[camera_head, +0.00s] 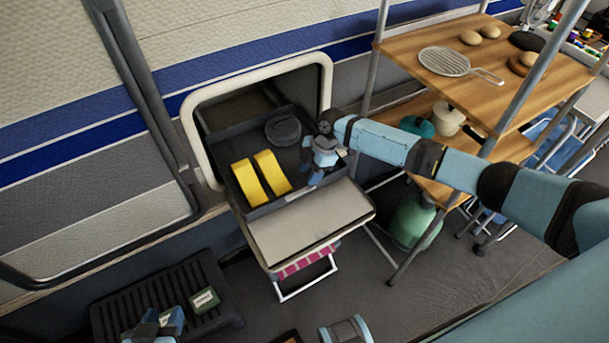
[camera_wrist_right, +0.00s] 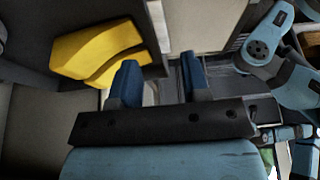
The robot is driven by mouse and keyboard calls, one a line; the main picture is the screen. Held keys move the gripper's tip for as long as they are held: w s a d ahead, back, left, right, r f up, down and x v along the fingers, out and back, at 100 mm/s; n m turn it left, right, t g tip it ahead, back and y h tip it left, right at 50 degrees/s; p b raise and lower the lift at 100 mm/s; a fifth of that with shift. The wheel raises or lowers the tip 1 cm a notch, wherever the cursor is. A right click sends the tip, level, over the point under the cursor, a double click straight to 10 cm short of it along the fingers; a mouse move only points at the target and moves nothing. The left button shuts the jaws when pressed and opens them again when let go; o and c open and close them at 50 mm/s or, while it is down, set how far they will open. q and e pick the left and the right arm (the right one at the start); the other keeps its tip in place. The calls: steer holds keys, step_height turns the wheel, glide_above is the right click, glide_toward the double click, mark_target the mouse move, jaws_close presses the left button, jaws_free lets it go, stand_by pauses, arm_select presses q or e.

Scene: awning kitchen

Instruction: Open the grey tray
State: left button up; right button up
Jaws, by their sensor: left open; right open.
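The grey tray (camera_head: 288,199) is a dark, open-topped tray in the white-framed hatch, and it projects out of the opening. It holds two yellow blocks (camera_head: 247,184) and a dark round item (camera_head: 283,130). My right gripper (camera_head: 316,178) is at the tray's front right, pointing down. In the right wrist view the open fingers (camera_wrist_right: 158,82) stand on either side of the tray's rim (camera_wrist_right: 157,25), with a yellow block beside them; contact cannot be told. My left gripper (camera_head: 160,321) is low at the bottom left, open and away from the tray.
A light step or shelf (camera_head: 308,222) stands in front of the hatch. A wooden shelf rack (camera_head: 490,60) with pans and pots is to the right.

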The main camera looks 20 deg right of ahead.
arm_select(q)
steer(key=p, duration=0.4)
steer(key=shift+s+a+r+g, duration=0.25)
steer(key=shift+s+r+g, duration=0.05)
steer(key=shift+r+g, duration=0.1)
arm_select(e)
steer(key=v, duration=0.7)
steer(key=shift+d+r, duration=0.2)
steer(key=shift+r, duration=0.1)
arm_select(q)
steer(key=shift+r, duration=0.2)
